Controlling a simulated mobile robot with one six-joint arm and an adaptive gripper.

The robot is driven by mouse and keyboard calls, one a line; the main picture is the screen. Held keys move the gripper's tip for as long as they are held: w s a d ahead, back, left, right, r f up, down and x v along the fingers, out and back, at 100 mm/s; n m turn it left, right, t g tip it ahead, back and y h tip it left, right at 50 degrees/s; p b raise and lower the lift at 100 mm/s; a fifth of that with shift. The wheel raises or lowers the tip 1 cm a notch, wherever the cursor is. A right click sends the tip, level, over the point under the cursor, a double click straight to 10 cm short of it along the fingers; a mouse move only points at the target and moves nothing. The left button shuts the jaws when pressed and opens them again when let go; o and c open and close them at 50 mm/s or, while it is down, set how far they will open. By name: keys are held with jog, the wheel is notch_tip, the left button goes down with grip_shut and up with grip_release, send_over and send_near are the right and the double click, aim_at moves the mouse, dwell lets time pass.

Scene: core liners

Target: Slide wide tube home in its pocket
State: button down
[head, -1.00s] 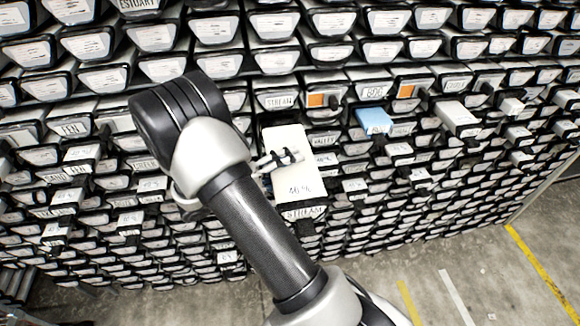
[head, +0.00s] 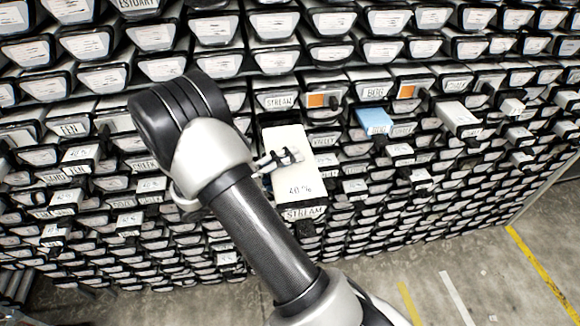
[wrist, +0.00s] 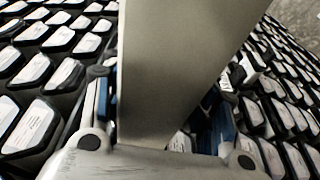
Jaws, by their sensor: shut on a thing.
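The wide tube (head: 291,183) is a long pale box marked "40 %" on its near end. In the wrist view the tube (wrist: 175,70) fills the middle as a broad grey-beige face between the two fingers (wrist: 163,115). Its far end in the rack is hidden from me.
Dense rows of labelled pockets surround the tube. A blue box (head: 374,121) and a white box (head: 456,117) stick out to the right. Orange-marked pockets (head: 317,100) lie above. Concrete floor with a yellow line (head: 540,266) is open at lower right.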

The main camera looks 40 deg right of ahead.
aim_at(281, 132)
jog(key=shift+w+d+r+b, duration=0.1)
jog(key=shift+w+d+b, duration=0.95)
jog(key=shift+w, duration=0.9)
jog(key=shift+w+d+b, duration=0.6)
jog(key=shift+w+d, duration=0.75)
jog(key=shift+w, duration=0.65)
jog(key=shift+w+d+r+b, duration=0.1)
jog(key=shift+w+d+b, duration=0.95)
jog(key=shift+w, duration=0.9)
dwell(1.1)
jog(key=c, duration=0.9)
grip_release()
jog(key=shift+d, duration=0.15)
jog(key=o, duration=0.3)
jog(key=shift+f, duration=0.1)
